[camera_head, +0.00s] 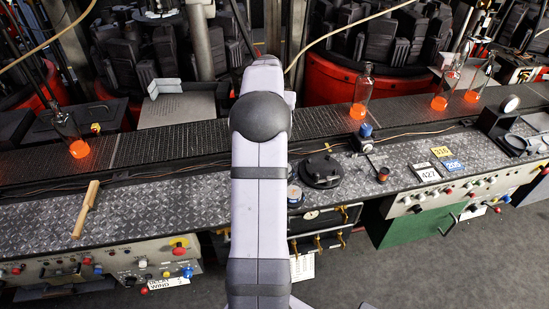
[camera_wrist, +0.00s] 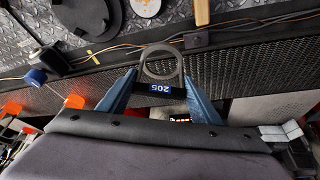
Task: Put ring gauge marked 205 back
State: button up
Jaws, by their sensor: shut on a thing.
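The ring gauge (camera_wrist: 178,60) is a grey metal ring with a dark tab and a blue label reading 205. In the wrist view it sits between the two blue fingers of my gripper (camera_wrist: 160,76), which is shut on it. It appears in front of the mesh conveyor; its height above it is unclear. In the head view my arm hides the gripper and the ring. A blue plate marked 205 (camera_head: 453,165) lies on the bench at the right, beside a yellow plate marked 316 (camera_head: 441,152) and a white plate marked 427 (camera_head: 427,175).
Glowing bottles stand on the conveyor (camera_head: 210,138), one at left (camera_head: 78,147) and several at right (camera_head: 359,110). On the bench are a black round fixture (camera_head: 321,171), a blue-topped item (camera_head: 365,131), a wooden-handled tool (camera_head: 86,208) and a dial gauge (camera_head: 510,104).

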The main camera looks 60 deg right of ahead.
jog(key=shift+f+p, duration=1.7)
jog(key=shift+f, duration=3.2)
jog(key=shift+f, duration=0.1)
jog(key=shift+f, duration=0.15)
jog(key=o, duration=1.1)
jog(key=shift+c, duration=0.2)
jog(key=shift+a, duration=0.1)
jog(key=shift+r, duration=0.3)
jog(key=b+v, duration=0.3)
jog(key=v, duration=0.9)
jog(key=shift+b, duration=0.3)
